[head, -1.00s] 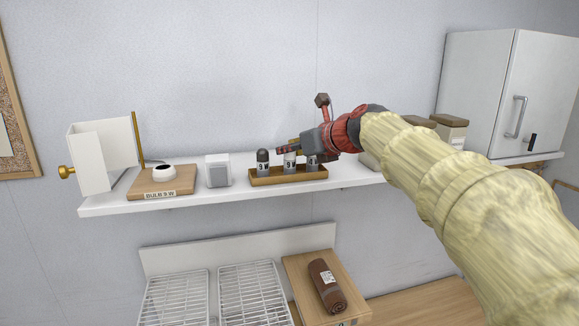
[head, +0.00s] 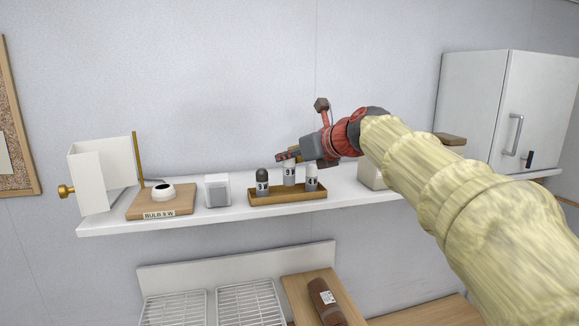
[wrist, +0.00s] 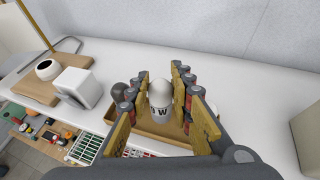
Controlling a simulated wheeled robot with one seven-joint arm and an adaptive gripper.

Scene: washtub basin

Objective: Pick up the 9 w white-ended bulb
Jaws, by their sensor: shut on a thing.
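The white-ended bulb marked 9 W (head: 289,175) is in my gripper (head: 290,155), upright and a little above the wooden tray (head: 287,198). In the wrist view the same bulb (wrist: 160,97) stands between the two fingers of my gripper (wrist: 160,78), which are shut on it. A dark-ended bulb marked 9 W (head: 262,184) stands in the tray on the left. A white-ended bulb marked 4 W (head: 311,179) stands in the tray on the right. In the wrist view the dark-ended bulb (wrist: 118,90) is partly hidden by the left finger.
The tray is on a white shelf (head: 230,219). To its left are a white-and-grey box (head: 217,190), a wooden base with a white socket (head: 163,192) labelled "BULB 9 W", and a white bent panel (head: 100,175).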

